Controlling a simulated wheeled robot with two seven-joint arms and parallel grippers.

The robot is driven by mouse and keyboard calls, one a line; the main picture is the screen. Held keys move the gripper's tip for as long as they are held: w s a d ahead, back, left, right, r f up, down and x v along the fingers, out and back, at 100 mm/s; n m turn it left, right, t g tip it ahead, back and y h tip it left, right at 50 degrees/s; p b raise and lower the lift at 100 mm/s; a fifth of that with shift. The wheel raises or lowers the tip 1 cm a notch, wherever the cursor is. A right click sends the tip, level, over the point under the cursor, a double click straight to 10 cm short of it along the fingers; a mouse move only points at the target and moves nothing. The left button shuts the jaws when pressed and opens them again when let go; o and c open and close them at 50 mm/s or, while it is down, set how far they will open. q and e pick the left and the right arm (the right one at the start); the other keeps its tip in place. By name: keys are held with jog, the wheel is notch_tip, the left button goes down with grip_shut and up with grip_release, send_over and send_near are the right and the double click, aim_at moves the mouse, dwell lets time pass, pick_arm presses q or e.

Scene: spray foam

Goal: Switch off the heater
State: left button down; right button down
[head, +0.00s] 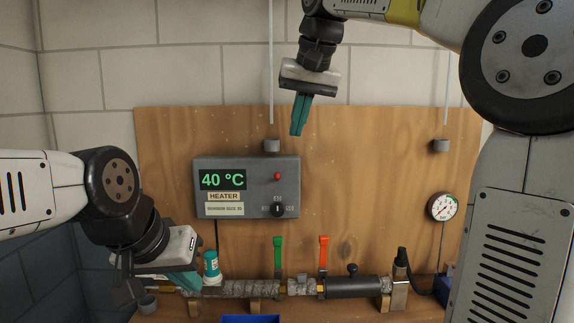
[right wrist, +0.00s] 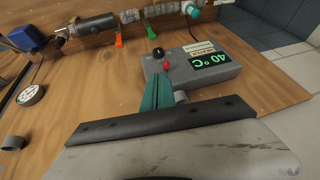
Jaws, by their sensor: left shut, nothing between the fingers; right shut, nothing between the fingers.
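The heater box (head: 247,187) is a grey unit on the wooden board, with a green display reading 40 °C and a HEATER label. It has a red light or button (head: 277,176) and a black rotary knob (head: 278,209) at its lower right. The heater box also shows in the right wrist view (right wrist: 205,77), with the black knob (right wrist: 158,53) at its edge. My right gripper (head: 297,130) is shut and empty, pointing down above the box's upper right corner. My left gripper (head: 196,284) is shut and empty at the lower left, beside the pipe.
A pipe (head: 235,289) runs along the bottom with a green lever (head: 278,255) and an orange lever (head: 323,252). A gauge (head: 442,206) is at right. A blue container (head: 250,319) sits at the front. The board between box and gauge is clear.

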aim_at(278, 173)
jog(key=shift+w+a+r, duration=0.25)
jog(key=shift+w+r, duration=0.2)
jog(key=shift+r, duration=0.1)
jog(key=shift+w+a+r, duration=0.25)
jog(key=shift+w+r, duration=0.2)
jog(key=shift+r, duration=0.1)
jog(key=x, duration=1.4)
jog(key=shift+s, duration=0.1)
jog(key=shift+f, duration=0.1)
